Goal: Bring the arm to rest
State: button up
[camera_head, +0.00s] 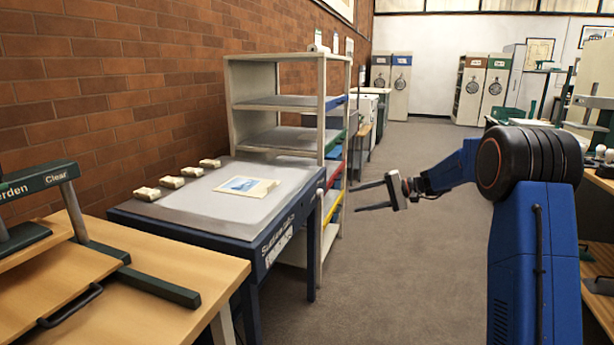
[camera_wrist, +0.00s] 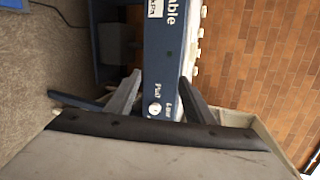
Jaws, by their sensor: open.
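My gripper (camera_head: 356,197) is open and empty in the head view, its two fingers pointing left. My blue arm reaches left from the black shoulder joint at the right. In the wrist view my gripper (camera_wrist: 160,80) shows two dark fingers spread apart with nothing held between them. The blue table edge (camera_wrist: 168,50) lies behind the fingers in that view.
A blue-framed table (camera_head: 190,237) carries a sheet with a blue picture (camera_head: 241,185) and several small cream blocks (camera_head: 171,182). The shelf rack (camera_head: 322,110) stands behind it. A wooden desk (camera_head: 165,300) is at lower left. Carpeted aisle floor (camera_head: 400,270) is clear.

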jog(key=s+r+n+g+h, duration=0.1)
jog(key=s+r+h, duration=0.15)
jog(key=s, duration=1.25)
jog(key=s+r+n+h, duration=0.1)
jog(key=s+h, duration=0.3)
jog(key=s, duration=1.2)
jog(key=s+d+f+t+h, duration=0.1)
jog(key=s+d+f+h, duration=0.1)
jog(key=s, duration=0.6)
jog(key=s+d+f+n+h, duration=0.1)
jog(key=s+d+f+h, duration=0.2)
jog(key=s, duration=0.6)
jog(key=s+d+f+n+t+h, duration=0.1)
jog(key=s+d, duration=0.3)
jog(key=s, duration=0.4)
jog(key=shift+s+d+f+t+h, duration=0.3)
jog(key=shift+s+f+h, duration=0.05)
jog(key=shift+f+h, duration=0.35)
